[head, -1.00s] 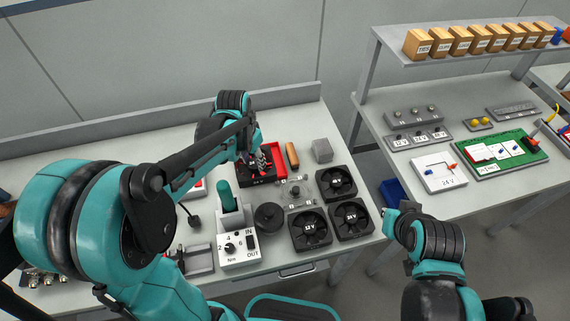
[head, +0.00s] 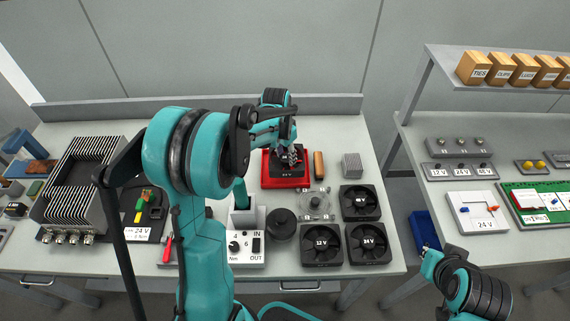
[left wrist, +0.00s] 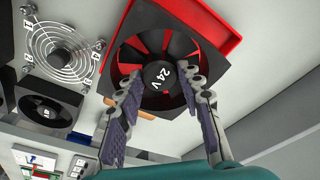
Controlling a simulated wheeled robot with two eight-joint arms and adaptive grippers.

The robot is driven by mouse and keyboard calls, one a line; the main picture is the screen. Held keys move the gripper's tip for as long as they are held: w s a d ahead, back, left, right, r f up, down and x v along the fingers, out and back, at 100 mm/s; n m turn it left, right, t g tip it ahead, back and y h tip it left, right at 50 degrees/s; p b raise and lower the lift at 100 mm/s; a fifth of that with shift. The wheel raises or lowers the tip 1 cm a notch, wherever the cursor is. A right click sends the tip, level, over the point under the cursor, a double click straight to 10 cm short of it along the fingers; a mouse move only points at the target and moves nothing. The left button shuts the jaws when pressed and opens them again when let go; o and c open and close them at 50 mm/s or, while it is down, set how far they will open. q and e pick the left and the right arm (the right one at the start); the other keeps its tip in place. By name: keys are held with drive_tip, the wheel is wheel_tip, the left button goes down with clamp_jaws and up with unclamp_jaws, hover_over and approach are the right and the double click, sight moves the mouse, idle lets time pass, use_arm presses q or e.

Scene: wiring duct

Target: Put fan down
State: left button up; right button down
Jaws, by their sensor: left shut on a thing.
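A black square fan (head: 283,178) sits at the red tray (head: 269,182) on the bench. In the left wrist view this fan (left wrist: 160,74) shows a 24 V label on its hub, and the red tray (left wrist: 222,42) is behind it. My left gripper (left wrist: 160,88) has its two fingers on either side of the fan's hub, shut on it. In the head view my left gripper (head: 291,156) is over the fan. I cannot tell whether the fan rests fully on the tray floor. My right arm is at the lower right, and its fingers cannot be made out clearly.
Several other black fans (head: 321,243) lie to the front right, near a wire fan guard (head: 316,203). An orange-brown block (head: 318,164) and a grey block (head: 352,165) stand right of the tray. A torque device (head: 244,245) stands in front.

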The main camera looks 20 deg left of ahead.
sight(283, 155)
use_arm(q)
drive_tip(key=shift+w+a+f, duration=0.45)
wheel_tip(283, 155, down, 3)
drive_tip(key=shift+f+b, duration=0.1)
drive_tip(key=shift+b, duration=0.65)
drive_tip(key=shift+f, duration=0.4)
drive_tip(key=shift+f, duration=0.1)
drive_tip(key=o, duration=1)
